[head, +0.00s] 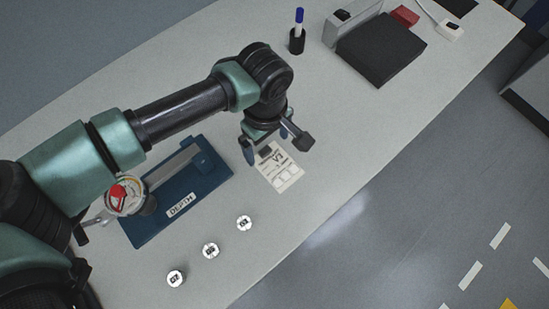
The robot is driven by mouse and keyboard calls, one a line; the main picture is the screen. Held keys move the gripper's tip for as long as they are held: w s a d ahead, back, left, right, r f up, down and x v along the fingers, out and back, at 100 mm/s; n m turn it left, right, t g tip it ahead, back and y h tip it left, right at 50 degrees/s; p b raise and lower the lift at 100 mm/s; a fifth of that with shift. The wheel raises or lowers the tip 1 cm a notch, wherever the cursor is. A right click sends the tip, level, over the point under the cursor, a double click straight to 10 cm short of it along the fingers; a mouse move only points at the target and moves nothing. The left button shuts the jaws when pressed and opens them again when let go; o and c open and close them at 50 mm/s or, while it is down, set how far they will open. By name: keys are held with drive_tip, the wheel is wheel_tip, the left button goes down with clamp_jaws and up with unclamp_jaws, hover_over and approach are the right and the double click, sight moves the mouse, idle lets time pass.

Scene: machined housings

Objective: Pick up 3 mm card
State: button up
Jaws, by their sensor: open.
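A pale printed card or sheet (284,173) lies on the bench just below my gripper. It has dark lettering and lighter shapes near its front end; the print is too small to read surely, so I cannot tell if it is the 3 mm card. My gripper (266,145) is open over the far end of this sheet, one blue-tipped finger to each side. A small dark patch shows between the fingers; I cannot tell what it is. The gripper and wrist hide part of the sheet's far end. I cannot tell whether the fingertips touch the bench.
A blue fixture marked DEPTH (181,207) with a dial gauge (128,192) lies left of the sheet. Three labelled white discs (211,250) sit in front. A pen holder (297,42) and a dark pad (381,50) are at the back. The bench's front edge is nearby.

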sight(267, 153)
drive_tip(key=shift+f, duration=2)
drive_tip(key=shift+a, duration=0.1)
drive_tip(key=c, duration=1)
